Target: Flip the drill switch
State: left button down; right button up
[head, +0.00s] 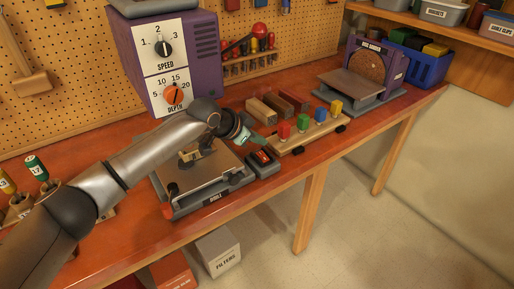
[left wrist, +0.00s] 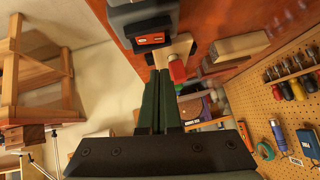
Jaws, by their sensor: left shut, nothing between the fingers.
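The drill switch (head: 263,157) is a red rocker on a small dark grey box at the bench's front edge, right of the drill base. In the left wrist view the red rocker (left wrist: 150,40) shows near the top, just beyond my fingertips. My left gripper (head: 247,140) is shut and empty, above and slightly left of the switch box. Its green fingers (left wrist: 160,75) lie together, and I cannot tell whether they touch the box. The purple drill press (head: 204,52) has SPEED and DEPTH dials. My arm hides part of its base plate (head: 208,187). My right gripper is not in view.
A wooden rack with coloured pegs (head: 310,133) stands right of the switch box, with wood blocks (head: 278,104) behind it. A disc sander (head: 368,75) and a blue crate (head: 428,66) stand farther right. Green and yellow bottles (head: 36,167) stand at the left.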

aim_at(261, 153)
pick_arm(q)
jog(key=shift+w+a+f, duration=0.15)
jog(key=shift+f, duration=0.85)
jog(key=shift+w+a+f, duration=0.1)
jog(key=shift+w+f, duration=0.05)
jog(key=shift+f, duration=0.8)
jog(key=shift+f, duration=0.1)
jog(key=shift+w+a+f+n+g+b, duration=0.2)
jog(key=shift+f+n+g+b, duration=0.1)
jog(key=shift+f+g+b, duration=0.25)
jog(key=shift+r, duration=0.35)
jog(key=shift+s, duration=0.1)
jog(key=shift+d+p, duration=0.1)
jog(key=shift+p, duration=0.25)
jog(key=shift+s+d+p, duration=0.25)
jog(key=shift+s+p, duration=0.2)
jog(key=shift+p, duration=0.2)
jog(key=shift+s+d, duration=0.2)
jog(key=shift+s, duration=0.05)
